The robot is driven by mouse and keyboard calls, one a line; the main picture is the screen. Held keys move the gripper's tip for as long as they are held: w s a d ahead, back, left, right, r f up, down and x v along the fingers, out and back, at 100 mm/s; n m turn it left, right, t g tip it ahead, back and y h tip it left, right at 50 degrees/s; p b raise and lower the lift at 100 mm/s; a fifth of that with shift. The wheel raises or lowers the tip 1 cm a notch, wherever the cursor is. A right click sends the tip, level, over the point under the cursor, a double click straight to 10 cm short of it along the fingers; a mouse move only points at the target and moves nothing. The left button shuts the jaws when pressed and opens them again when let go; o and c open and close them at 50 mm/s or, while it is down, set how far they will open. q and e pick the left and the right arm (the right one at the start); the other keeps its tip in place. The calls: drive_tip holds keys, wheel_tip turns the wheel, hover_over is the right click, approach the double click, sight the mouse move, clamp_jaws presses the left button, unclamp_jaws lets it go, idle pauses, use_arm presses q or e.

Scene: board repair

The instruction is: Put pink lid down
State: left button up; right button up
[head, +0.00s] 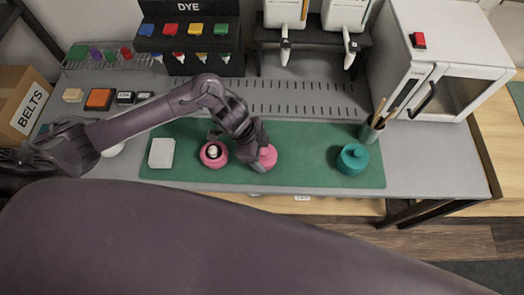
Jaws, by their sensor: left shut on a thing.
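The pink lid (268,156) is at my left gripper (260,158), over the green mat (310,160). My left gripper is shut on it, and the fingers partly hide it. I cannot tell whether the lid touches the mat. A pink round container (213,154) stands open just left of the gripper, with a pale thing visible inside its dark opening. My right gripper is not in view.
A teal lidded pot (353,159) and a cup of brushes (371,132) stand on the right. A white square (161,152) lies at the mat's left. The dye rack (190,30), dispensers and white oven (440,60) line the back. The mat between gripper and teal pot is clear.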

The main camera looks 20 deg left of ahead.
use_arm(q)
drive_tip(key=shift+f, duration=0.2)
drive_tip(key=o, duration=0.9)
drive_tip(key=shift+o, duration=0.2)
drive_tip(key=shift+a+r, duration=0.1)
drive_tip(key=shift+r, duration=0.4)
drive_tip(key=v, duration=1.1)
drive_tip(key=shift+r, duration=0.25)
